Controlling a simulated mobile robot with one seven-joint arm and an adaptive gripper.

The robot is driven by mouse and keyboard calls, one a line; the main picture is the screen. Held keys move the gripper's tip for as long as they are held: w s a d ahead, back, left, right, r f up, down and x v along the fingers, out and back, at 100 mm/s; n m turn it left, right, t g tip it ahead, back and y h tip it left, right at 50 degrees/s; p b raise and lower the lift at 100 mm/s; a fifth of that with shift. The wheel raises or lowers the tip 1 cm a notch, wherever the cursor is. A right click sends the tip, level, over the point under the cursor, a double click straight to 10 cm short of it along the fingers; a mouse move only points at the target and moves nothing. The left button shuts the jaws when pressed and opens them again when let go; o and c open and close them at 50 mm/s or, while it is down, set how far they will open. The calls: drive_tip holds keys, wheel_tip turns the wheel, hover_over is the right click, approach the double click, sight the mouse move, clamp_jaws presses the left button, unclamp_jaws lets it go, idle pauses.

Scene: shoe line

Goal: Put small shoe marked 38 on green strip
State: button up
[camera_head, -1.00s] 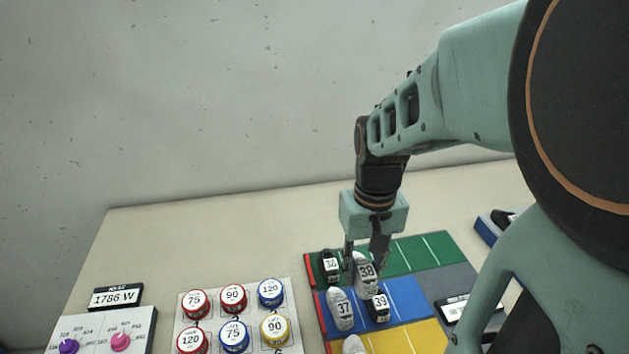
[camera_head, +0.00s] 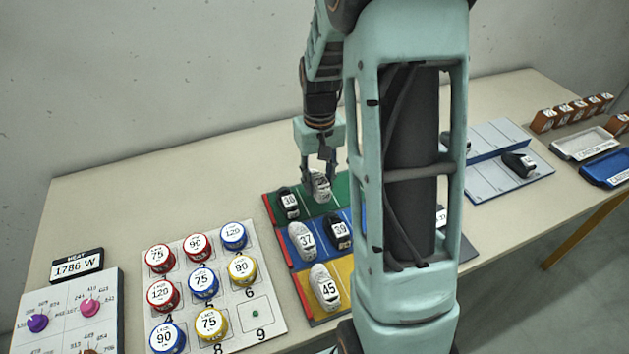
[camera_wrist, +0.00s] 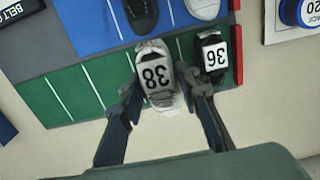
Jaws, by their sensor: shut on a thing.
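The small white shoe marked 38 (camera_head: 320,187) is between the fingers of my gripper (camera_head: 319,168), which is shut on it. The wrist view shows the shoe (camera_wrist: 157,73) with one finger on each side. It is over the green strip (camera_wrist: 75,92), beside the black shoe marked 36 (camera_head: 289,203). I cannot tell whether it touches the strip or hangs just above it. My arm hides the right part of the strip in the head view.
White shoe 37 (camera_head: 302,240) and black shoe 39 (camera_head: 339,229) are on the blue strip. White shoe 45 (camera_head: 324,287) is on the yellow strip. Round tins (camera_head: 204,282) stand left of the rack. Green slots left of shoe 38 in the wrist view are empty.

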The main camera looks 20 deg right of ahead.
sight(319, 171)
drive_tip(key=shift+w+d+f, duration=0.3)
drive_tip(key=shift+w+f, duration=0.4)
drive_tip(key=shift+f, duration=0.25)
drive_tip(key=shift+w+f, duration=0.1)
drive_tip(key=shift+f, duration=1.45)
drive_tip(key=shift+f, duration=0.2)
drive_tip(key=o, duration=1.2)
drive_tip(key=shift+c, duration=0.2)
drive_tip(key=shift+r, duration=0.1)
wheel_tip(319, 171, up, 12)
drive_tip(key=shift+r, duration=0.15)
